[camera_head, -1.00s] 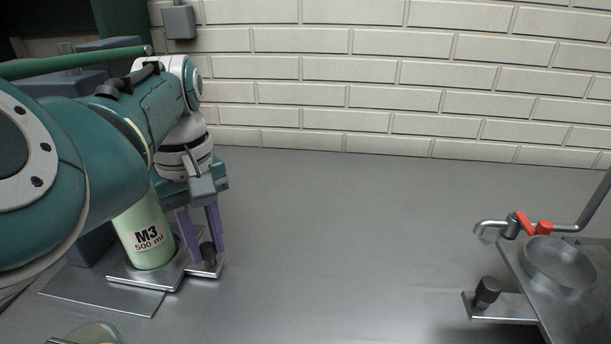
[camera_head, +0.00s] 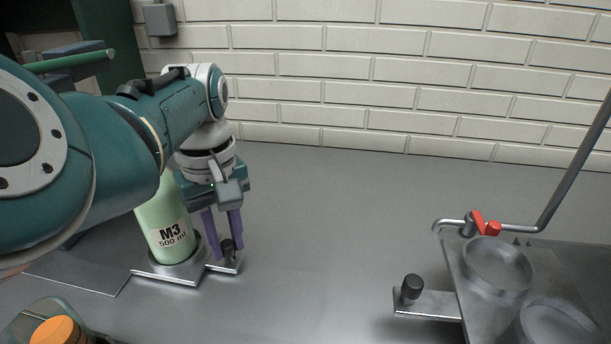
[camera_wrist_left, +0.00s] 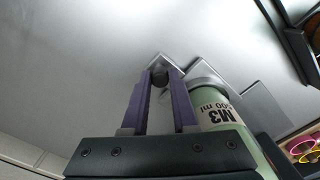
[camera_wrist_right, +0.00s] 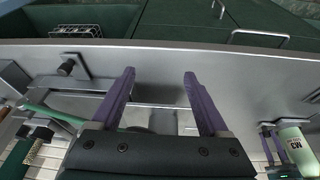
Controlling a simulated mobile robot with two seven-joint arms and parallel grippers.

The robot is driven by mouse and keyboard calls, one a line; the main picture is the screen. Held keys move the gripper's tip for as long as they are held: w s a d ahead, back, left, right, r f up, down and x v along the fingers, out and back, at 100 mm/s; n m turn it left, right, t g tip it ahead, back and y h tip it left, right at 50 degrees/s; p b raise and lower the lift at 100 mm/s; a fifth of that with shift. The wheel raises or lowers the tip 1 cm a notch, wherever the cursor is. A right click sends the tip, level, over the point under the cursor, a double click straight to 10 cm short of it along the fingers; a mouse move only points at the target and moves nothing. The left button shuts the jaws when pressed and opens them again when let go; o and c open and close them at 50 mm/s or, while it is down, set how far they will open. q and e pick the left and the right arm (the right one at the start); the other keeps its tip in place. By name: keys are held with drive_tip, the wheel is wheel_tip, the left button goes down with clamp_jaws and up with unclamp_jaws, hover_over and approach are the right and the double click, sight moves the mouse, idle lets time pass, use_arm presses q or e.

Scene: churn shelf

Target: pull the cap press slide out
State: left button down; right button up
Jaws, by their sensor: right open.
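The cap press slide (camera_head: 188,277) is a flat metal plate at the left of the head view, with a dark knob (camera_head: 228,251) at its right end. A pale green bottle (camera_head: 160,215) labelled M3 500 ml stands upright on it in a metal ring. My left gripper (camera_head: 224,248) reaches down with its purple fingers on both sides of the knob, closed on it. The left wrist view shows the knob (camera_wrist_left: 160,76) between the fingertips. My right gripper (camera_wrist_right: 158,75) is open and empty over the bench; the head view does not show it.
A metal stand (camera_head: 470,290) with round cups, a red-handled tap (camera_head: 486,224) and another dark knob (camera_head: 411,288) is at the right. A flat plate (camera_head: 80,272) lies left of the slide. An orange cap (camera_head: 57,332) is at the lower left. The middle bench is clear.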

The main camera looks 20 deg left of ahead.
use_arm(q)
drive_tip(key=c, duration=0.7)
unclamp_jaws()
wheel_tip(320, 180, up, 9)
drive_tip(key=shift+f+p, duration=0.1)
drive_tip(key=shift+p, duration=1.1)
drive_tip(key=shift+r, duration=0.6)
